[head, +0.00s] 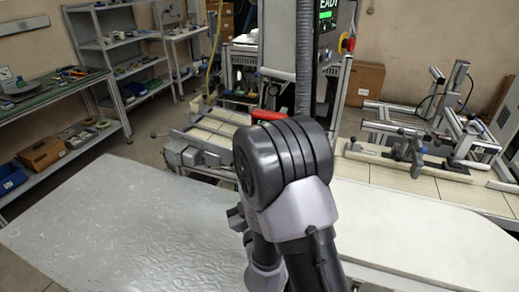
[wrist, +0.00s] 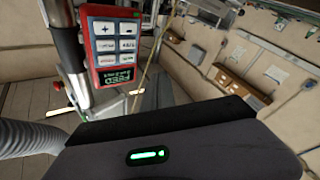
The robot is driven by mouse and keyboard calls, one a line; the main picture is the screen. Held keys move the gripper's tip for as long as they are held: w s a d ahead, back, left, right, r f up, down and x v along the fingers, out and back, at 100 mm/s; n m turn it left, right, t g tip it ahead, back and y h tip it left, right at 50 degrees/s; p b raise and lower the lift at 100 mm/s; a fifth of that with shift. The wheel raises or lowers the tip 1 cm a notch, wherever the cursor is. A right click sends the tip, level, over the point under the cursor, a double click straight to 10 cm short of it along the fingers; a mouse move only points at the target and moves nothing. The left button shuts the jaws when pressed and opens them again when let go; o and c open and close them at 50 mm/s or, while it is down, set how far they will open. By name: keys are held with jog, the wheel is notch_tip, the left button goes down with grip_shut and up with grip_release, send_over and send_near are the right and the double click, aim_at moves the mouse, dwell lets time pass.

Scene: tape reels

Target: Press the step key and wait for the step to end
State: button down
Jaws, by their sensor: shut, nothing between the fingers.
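A red control panel (wrist: 92,45) with several pale keys (wrist: 115,46) shows in the wrist view at the upper left. Two keys carry plus and minus signs; the other labels are too small to read, so I cannot tell which is the step key. The panel's small display (wrist: 119,77) has green text, upside down in this view. In the head view the display (head: 327,12) shows green text, partly cut off, ending in "EADY". My gripper (wrist: 165,115) fills the bottom of the wrist view, dark and shut, with nothing held. It appears apart from the keys. My arm hides it in the head view.
A grey ribbed hose (head: 305,60) and a column stand near the panel. A machine frame (head: 435,125) is at the right, a shelf unit (head: 120,45) at the upper left. A bare pale tabletop (head: 110,225) lies at the front left.

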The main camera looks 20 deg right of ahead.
jog(key=shift+w, duration=0.1)
jog(key=w+d+p, duration=0.2)
jog(key=w+d, duration=0.3)
jog(key=w, duration=0.2)
dwell(0.4)
jog(key=shift+d+r+p, duration=0.1)
jog(key=shift+p, duration=0.2)
dwell(1.6)
jog(key=shift+w+d+p, duration=0.2)
jog(key=shift+w+p, duration=0.1)
jog(key=shift+w, duration=0.05)
